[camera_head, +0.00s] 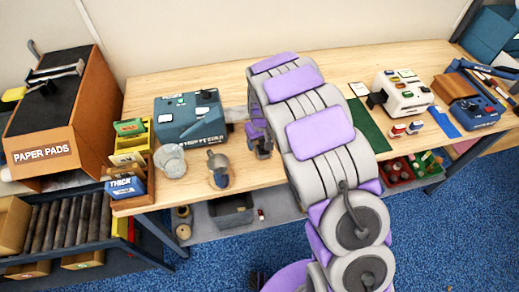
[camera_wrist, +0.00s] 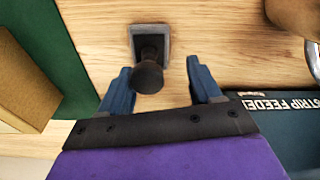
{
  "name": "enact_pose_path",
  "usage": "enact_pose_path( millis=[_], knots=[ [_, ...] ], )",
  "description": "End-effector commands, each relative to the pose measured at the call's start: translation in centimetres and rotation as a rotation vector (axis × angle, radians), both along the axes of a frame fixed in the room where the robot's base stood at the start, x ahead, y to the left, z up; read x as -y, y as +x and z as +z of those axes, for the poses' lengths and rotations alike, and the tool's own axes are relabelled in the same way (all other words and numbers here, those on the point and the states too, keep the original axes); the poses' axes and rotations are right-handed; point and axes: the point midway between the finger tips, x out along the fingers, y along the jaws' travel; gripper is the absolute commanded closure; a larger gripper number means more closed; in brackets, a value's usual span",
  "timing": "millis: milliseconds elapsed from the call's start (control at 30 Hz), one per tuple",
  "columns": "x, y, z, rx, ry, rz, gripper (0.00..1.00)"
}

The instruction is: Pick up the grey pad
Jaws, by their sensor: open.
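A small grey square piece (camera_wrist: 137,35) with a pale rim lies on the wooden table in the wrist view; it looks like the grey pad. The grey piece lies just beyond the fingertips. In the head view my gripper (camera_head: 262,150) is over the table right of the strip feeder; I cannot make out the grey piece there, where my arm blocks part of the table.
The strip feeder (camera_head: 190,117) stands close to my gripper, also at lower right in the wrist view (camera_wrist: 285,125). A grey cup (camera_head: 170,160) and a rounded tool (camera_head: 218,170) stand near the front edge. A green mat (camera_head: 370,130) lies right of my arm.

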Motion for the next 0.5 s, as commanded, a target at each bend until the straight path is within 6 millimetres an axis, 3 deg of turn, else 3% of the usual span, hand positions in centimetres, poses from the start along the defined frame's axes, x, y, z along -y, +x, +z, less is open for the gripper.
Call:
enact_pose_path(
  millis=[267, 500],
  knots=[
    [0.60, 0.09, -0.28, 0.002, 0.008, -0.002, 0.38],
    [-0.23, 0.08, -0.44, 0.002, -0.002, 0.000, 0.60]
  ],
)
